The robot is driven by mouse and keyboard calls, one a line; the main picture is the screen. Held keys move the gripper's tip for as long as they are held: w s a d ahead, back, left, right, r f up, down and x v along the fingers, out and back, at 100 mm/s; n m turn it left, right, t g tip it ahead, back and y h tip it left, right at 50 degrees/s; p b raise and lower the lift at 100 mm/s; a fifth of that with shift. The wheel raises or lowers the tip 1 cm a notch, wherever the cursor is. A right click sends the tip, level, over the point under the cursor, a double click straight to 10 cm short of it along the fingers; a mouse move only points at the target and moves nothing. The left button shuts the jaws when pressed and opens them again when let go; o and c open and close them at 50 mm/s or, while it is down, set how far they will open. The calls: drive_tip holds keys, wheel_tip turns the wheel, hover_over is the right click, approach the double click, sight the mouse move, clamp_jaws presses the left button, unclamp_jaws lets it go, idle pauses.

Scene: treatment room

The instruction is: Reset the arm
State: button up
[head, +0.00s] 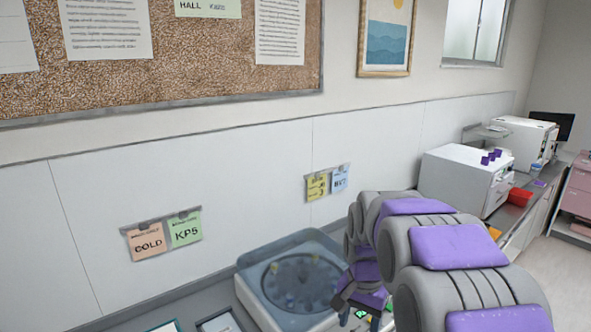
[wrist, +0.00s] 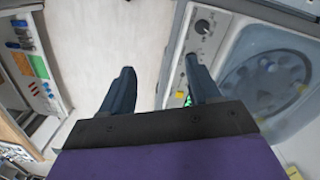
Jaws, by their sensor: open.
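My arm, grey with purple pads, reaches from the lower right of the head view toward the counter. My gripper (head: 350,296) is dark and partly hidden by the arm there. In the wrist view my gripper (wrist: 160,88) has its two dark fingers wide apart with nothing between them. Pale floor shows beyond the left finger.
The grey machine (head: 262,286) stands on the counter beside my gripper. A corkboard (head: 160,52) and a framed picture (head: 386,36) hang on the wall. Open floor (wrist: 100,40) shows in the wrist view.

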drive_tip(key=s+f+n, duration=0.1)
drive_tip(key=s+n, duration=0.2)
drive_tip(key=s, duration=1.2)
drive_tip(key=s+f+n+g+b, duration=0.1)
drive_tip(key=s+n, duration=0.2)
drive_tip(key=s, duration=1.3)
drive_tip(key=shift+s+f+n, duration=0.15)
drive_tip(key=shift+f+n, duration=0.15)
drive_tip(key=shift+f, duration=0.05)
